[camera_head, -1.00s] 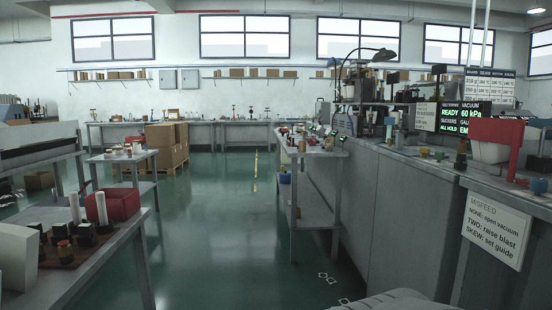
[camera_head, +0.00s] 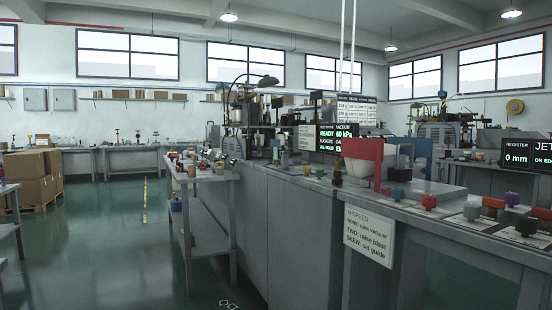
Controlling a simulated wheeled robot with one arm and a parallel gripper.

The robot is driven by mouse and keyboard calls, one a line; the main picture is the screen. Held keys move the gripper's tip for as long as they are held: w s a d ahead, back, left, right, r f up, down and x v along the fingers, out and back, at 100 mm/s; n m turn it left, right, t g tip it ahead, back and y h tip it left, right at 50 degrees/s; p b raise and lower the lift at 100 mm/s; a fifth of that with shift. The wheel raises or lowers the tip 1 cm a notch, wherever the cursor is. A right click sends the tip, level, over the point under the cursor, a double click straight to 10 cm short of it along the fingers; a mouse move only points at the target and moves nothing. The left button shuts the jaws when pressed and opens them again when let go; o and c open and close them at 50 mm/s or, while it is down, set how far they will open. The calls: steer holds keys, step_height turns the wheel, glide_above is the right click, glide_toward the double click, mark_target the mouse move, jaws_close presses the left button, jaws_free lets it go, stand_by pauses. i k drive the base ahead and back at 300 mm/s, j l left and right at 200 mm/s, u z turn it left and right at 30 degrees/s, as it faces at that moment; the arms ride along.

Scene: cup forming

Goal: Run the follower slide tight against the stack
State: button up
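A red bracket-like part (camera_head: 363,148) stands on the long grey machine bench at right of centre. A pale block (camera_head: 357,168), possibly the stack of blanks, sits beneath and beside it. A blue upright part (camera_head: 420,152) stands further right on the bench. I cannot tell at this distance which part is the follower slide, or whether anything touches the stack. My gripper is not in view.
Several coloured knobs (camera_head: 429,201) sit along the bench's front edge. A MISFEED sign (camera_head: 368,240) hangs below it. A lit display reads READY (camera_head: 338,135). A narrow shelved table (camera_head: 205,175) stands left of the bench. Green floor (camera_head: 110,250) is open at left.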

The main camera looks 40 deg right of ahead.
mark_target(392, 168)
steer(key=z, duration=1.7)
steer(key=k+j+z, duration=0.1)
steer(key=k, duration=0.2)
steer(key=k+j, duration=0.2)
steer(key=k+z, duration=0.1)
steer(key=z, duration=0.15)
steer(key=i+j+z, duration=0.2)
steer(key=j+z, duration=0.25)
steer(key=i+j+z, duration=0.15)
steer(key=j+z, duration=0.15)
steer(key=z, duration=0.15)
steer(key=i+j+z, duration=0.1)
steer(key=j, duration=0.8)
steer(key=i+j+z, duration=0.1)
steer(key=i+j, duration=0.15)
steer(key=j, duration=0.7)
steer(key=i+j+z, duration=0.1)
steer(key=j, duration=0.8)
steer(key=i+j+z, duration=0.1)
steer(key=j, duration=0.85)
